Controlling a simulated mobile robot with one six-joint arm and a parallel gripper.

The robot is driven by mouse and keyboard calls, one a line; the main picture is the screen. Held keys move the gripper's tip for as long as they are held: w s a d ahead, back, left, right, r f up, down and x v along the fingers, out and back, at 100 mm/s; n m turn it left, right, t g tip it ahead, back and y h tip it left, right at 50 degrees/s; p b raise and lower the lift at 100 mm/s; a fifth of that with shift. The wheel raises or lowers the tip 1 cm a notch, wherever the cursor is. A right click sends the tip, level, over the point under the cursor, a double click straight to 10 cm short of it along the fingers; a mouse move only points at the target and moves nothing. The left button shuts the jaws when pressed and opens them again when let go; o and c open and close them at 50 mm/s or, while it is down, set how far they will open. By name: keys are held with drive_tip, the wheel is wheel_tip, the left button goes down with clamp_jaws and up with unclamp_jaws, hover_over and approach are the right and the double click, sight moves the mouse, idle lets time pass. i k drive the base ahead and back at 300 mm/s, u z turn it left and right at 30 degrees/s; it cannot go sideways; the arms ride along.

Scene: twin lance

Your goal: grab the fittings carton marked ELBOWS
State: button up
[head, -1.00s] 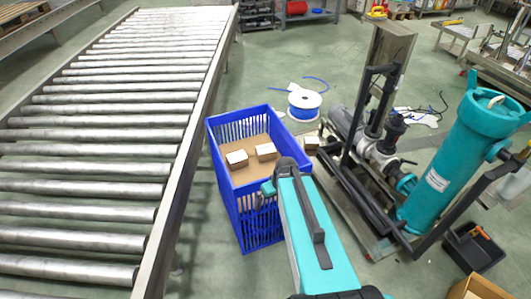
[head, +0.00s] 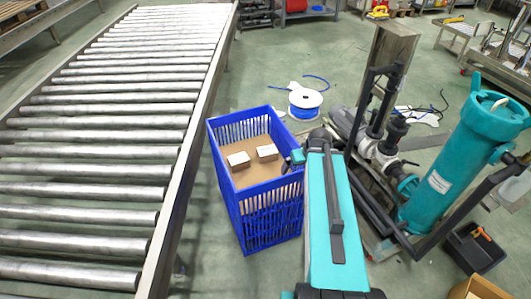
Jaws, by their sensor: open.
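Two small cartons lie in the blue crate, a left one (head: 238,159) and a right one (head: 267,152). Both have pale tops and brown sides, and they rest apart on a brown bottom or sheet. No lettering is readable, so I cannot tell which is marked ELBOWS. My gripper (head: 288,166) shows only as a small part at the crate's right rim, beside my teal arm. It is open, to the right of both cartons and touching neither. Its fingers are mostly hidden or too small to make out.
The blue crate (head: 246,208) has tall slatted walls and stands on the floor beside a roller conveyor (head: 90,165). A blue hose reel (head: 305,103) lies behind it. A pump skid with a teal filter housing (head: 440,170) stands close on the right.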

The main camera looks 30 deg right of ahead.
sight(267, 154)
drive_tip(key=i, duration=0.9)
